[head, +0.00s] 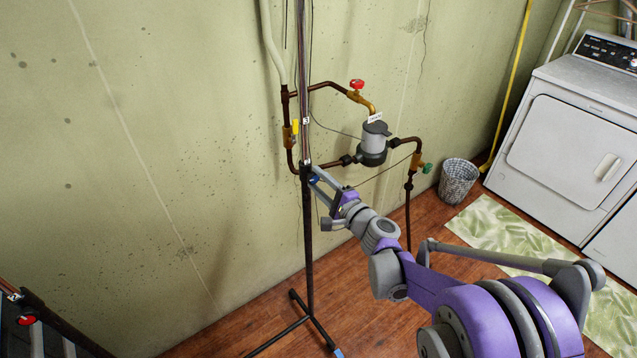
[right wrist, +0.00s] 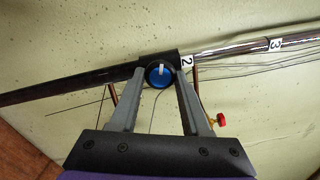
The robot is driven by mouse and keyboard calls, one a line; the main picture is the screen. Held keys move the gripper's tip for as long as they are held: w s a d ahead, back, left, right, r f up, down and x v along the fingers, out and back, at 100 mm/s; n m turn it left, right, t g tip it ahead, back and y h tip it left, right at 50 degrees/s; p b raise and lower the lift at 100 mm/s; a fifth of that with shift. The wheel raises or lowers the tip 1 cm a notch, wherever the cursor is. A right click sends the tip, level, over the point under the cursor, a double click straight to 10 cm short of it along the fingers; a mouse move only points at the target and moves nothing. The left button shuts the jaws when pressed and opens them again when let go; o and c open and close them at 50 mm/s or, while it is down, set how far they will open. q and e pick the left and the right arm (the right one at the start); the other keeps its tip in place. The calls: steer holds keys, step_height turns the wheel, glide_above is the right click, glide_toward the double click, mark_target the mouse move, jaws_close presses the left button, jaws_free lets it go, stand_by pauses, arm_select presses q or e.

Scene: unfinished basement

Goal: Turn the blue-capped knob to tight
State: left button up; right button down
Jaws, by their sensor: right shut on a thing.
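The blue-capped knob (right wrist: 158,76) sits on a black collar (right wrist: 176,64) around a dark stand pole. A white pointer mark shows on its cap, toward the top in the right wrist view. In the head view the blue knob (head: 314,180) is small and partly covered by my gripper. My right gripper (right wrist: 161,78) is shut on the knob, one finger on each side of it. In the head view this gripper (head: 317,176) reaches the pole from the lower right. My left gripper is not in view.
The pole (head: 308,235) stands on a tripod foot, with a label 3 (head: 306,120) higher up. Pipes with a red valve (head: 357,85), a green valve (head: 427,168) and a grey meter (head: 374,138) are behind. A wire basket (head: 458,181) and dryer (head: 570,150) are right.

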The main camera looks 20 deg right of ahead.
steer(key=m+b, duration=0.1)
steer(key=m, duration=0.6)
steer(key=shift+f+b, duration=0.15)
steer(key=shift+b, duration=0.2)
steer(key=m, duration=0.3)
steer(key=shift+a+m+b, duration=0.15)
steer(key=shift+m+b, duration=0.6)
steer(key=shift+m, duration=1.35)
steer(key=shift+c, duration=1.9)
jaws_free()
steer(key=shift+s, duration=0.1)
steer(key=v, duration=1)
steer(key=shift+s, duration=0.35)
